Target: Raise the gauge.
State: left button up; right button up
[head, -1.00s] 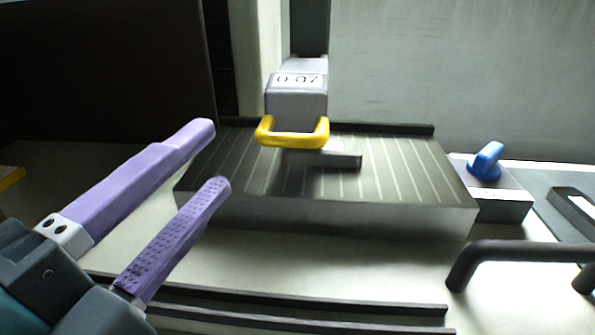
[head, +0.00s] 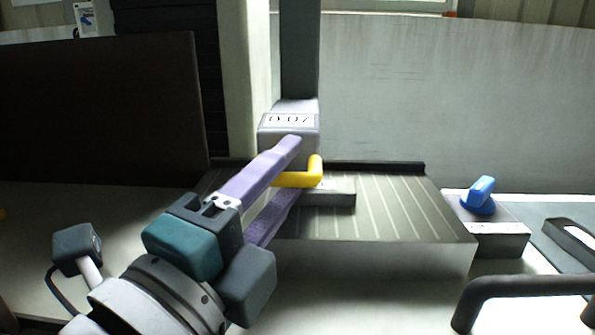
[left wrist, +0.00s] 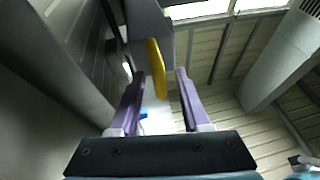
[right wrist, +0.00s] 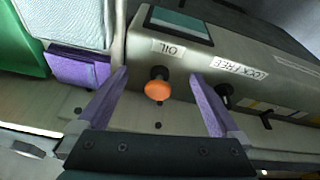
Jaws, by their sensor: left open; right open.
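The gauge (head: 290,122) is a grey block with a "0 07" display, on a dark vertical column above a grooved plate. Its yellow handle (head: 318,172) juts out from the front, partly hidden by my left gripper. My left gripper (head: 292,168) has purple fingers, open, one passing above and one below the handle in the head view. In the left wrist view the yellow handle (left wrist: 156,68) lies between and beyond the open fingertips. My right gripper (right wrist: 158,80) is open and empty, facing a panel with an orange knob (right wrist: 158,88) under an "OIL" label.
The grooved plate (head: 400,205) lies below the gauge. A blue knob (head: 480,193) on a grey box stands to its right. A dark bar handle (head: 520,287) is at the front right. A dark panel (head: 100,110) stands at left.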

pick_arm(q)
jog(key=shift+w, duration=0.15)
jog(key=shift+c, duration=0.3)
grip_shut()
dwell(1.1)
